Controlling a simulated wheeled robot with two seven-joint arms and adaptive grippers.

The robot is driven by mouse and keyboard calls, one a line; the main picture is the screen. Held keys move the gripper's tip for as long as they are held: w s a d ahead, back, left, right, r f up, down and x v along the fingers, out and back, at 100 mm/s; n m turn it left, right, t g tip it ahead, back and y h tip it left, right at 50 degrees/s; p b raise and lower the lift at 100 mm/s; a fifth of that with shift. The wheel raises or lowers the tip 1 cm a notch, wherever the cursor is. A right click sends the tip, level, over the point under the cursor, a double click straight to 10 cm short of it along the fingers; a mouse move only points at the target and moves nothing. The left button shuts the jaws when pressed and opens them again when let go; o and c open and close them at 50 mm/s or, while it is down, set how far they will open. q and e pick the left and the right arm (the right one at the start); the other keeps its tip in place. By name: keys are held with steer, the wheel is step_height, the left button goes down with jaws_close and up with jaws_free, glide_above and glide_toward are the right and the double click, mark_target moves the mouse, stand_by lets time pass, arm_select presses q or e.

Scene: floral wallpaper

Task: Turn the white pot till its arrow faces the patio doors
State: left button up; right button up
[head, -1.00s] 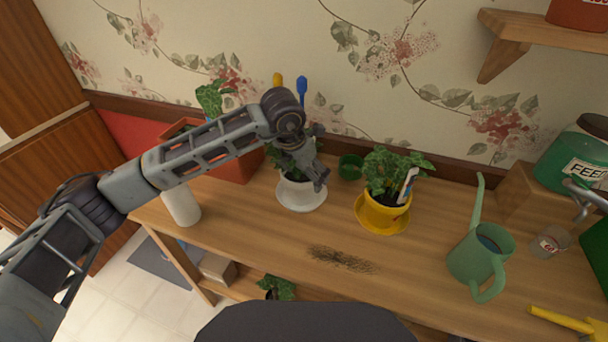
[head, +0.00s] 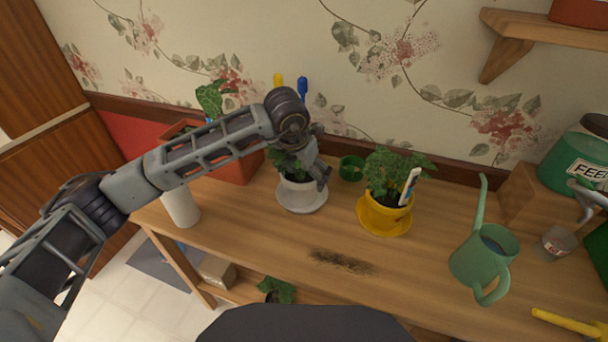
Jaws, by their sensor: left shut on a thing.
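The white pot (head: 296,194) stands upright on its white saucer (head: 302,207) at the back of the wooden bench, with a leafy plant in it. My left gripper (head: 318,177) reaches over it from behind the plant and is shut on the pot at its right rim. The gripper and leaves cover part of the rim and the pot's far side. No arrow can be made out on the visible side of the pot. The patio doors are not in view. My right gripper is not in view.
A yellow pot (head: 384,215) with a plant and white label stands close on the right, a green cup (head: 351,168) behind. A white cylinder (head: 181,207) and red planter (head: 236,168) are left. Spilled soil (head: 342,262) lies in front. A green watering can (head: 484,258) stands right.

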arm_select(q)
steer(key=shift+n+b, duration=0.45)
steer(key=shift+n, duration=0.25)
steer(key=shift+f+b, duration=0.2)
steer(key=shift+b, duration=0.2)
stand_by(0.5)
steer(key=o, duration=1.1)
steer(key=shift+a, duration=0.1)
steer(key=shift+r, duration=0.1)
